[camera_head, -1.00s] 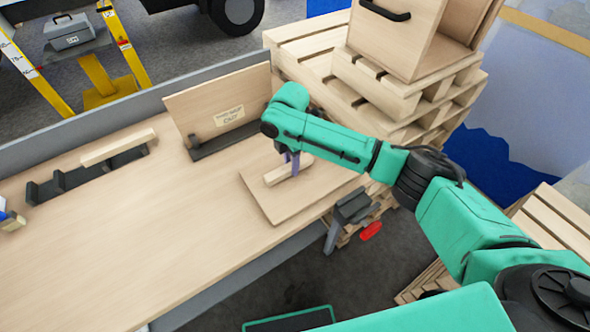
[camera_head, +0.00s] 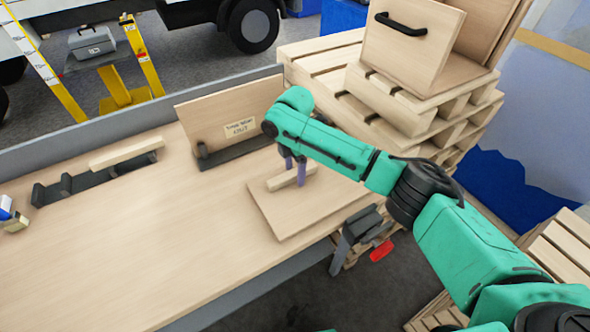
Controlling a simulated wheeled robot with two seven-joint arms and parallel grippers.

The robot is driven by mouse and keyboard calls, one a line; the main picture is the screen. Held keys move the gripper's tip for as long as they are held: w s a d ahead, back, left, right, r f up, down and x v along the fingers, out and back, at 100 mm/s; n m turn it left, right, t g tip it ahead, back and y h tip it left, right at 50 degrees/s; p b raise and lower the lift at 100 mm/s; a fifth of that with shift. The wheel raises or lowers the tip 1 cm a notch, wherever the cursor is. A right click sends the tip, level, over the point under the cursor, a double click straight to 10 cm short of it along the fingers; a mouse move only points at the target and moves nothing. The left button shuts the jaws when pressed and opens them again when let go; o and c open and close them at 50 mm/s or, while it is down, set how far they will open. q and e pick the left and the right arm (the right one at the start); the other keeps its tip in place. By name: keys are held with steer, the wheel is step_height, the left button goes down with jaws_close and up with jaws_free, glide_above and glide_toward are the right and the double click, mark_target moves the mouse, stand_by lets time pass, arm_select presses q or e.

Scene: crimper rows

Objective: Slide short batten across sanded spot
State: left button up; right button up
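The short batten (camera_head: 279,183) is a pale wooden strip lying at a slant on or just over a square wooden board (camera_head: 290,220) on the workbench. My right gripper (camera_head: 295,170) points down at it. One purple finger is on the far side of the batten and the other on the near side. I cannot tell whether the fingers press on it or stand clear. The sanded spot cannot be made out on the board. My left gripper is not in view.
A longer batten (camera_head: 126,153) rests on a dark rack (camera_head: 84,181) at the left. An upright panel with a label (camera_head: 225,106) stands behind the board. A clamp (camera_head: 354,234) sits at the bench's front edge. Pallets (camera_head: 420,115) stand behind on the right. The bench's middle is clear.

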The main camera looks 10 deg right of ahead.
mark_target(295, 172)
step_height(295, 172, up, 12)
stand_by(0.4)
stand_by(0.3)
